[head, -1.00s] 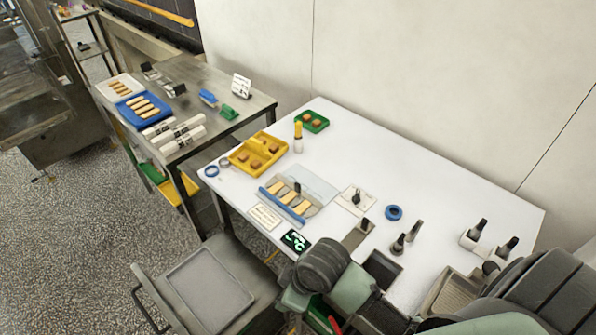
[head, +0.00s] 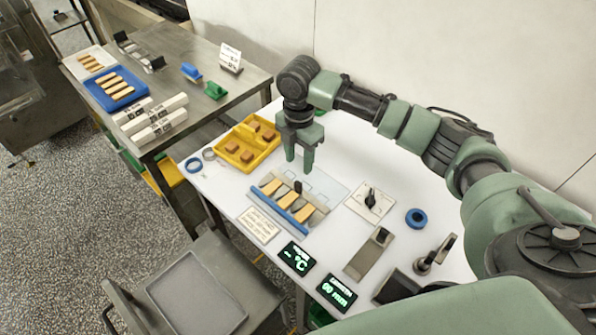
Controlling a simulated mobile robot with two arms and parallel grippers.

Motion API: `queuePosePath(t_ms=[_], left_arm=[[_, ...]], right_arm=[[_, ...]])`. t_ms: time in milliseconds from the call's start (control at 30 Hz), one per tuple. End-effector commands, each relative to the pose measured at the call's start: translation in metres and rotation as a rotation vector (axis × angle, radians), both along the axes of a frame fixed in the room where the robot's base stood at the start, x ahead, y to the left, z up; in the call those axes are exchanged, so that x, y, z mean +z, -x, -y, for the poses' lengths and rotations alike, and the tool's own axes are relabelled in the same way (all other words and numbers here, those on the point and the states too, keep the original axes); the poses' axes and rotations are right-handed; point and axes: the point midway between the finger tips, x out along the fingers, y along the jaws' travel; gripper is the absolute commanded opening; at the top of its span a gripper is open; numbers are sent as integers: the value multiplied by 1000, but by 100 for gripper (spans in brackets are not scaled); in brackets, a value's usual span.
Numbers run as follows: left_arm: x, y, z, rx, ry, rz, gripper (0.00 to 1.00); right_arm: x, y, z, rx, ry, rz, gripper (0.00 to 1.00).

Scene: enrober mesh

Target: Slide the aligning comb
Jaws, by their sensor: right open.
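The small mesh board (head: 311,217) on the white table carries several long biscuits lying side by side. A blue bar (head: 270,206) runs along its near edge. A small black knob (head: 298,186) stands at the far side of the biscuits, by a clear sheet (head: 327,185); I take this knobbed part to be the aligning comb, but its teeth are too small to make out. My right gripper (head: 299,170) is open and empty, pointing down just beyond the knob, apart from it as far as I can tell. My left gripper is out of view.
A yellow tray (head: 268,158) with brown pieces lies left of my right gripper. A dial plate (head: 361,205), a blue ring (head: 416,218) and two green-lit displays stand nearby. My right arm covers the table's back right. A steel table (head: 180,55) stands left.

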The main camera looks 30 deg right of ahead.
Motion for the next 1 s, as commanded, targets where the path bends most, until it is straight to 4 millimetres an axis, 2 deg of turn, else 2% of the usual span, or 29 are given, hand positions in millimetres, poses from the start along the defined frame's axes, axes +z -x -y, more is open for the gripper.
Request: queuePosePath(t_ms=[67, 133, 333, 433, 533, 733, 800, 900, 933, 1000], left_arm=[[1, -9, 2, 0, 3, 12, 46], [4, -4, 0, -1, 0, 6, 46], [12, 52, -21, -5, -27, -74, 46], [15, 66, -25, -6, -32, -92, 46], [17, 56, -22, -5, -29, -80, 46], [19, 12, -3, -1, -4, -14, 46], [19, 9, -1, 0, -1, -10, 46], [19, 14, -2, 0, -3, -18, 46], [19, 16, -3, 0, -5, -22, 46], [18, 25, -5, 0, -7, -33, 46]], right_arm=[[-3, 0, 1, 3, 0, -3, 44], [-9, 0, 0, 4, 0, -4, 44], [-40, 2, -1, 2, 1, -5, 44], [-55, 2, -1, 3, 0, -3, 44], [-67, 2, -1, 3, 0, -2, 44], [-77, 1, -1, 4, 0, 1, 44], [-77, 1, -1, 4, 0, 1, 44], [-77, 1, -1, 4, 0, 1, 44], [-77, 1, -1, 4, 0, 1, 41], [-77, 1, -1, 4, 0, 1, 21]])
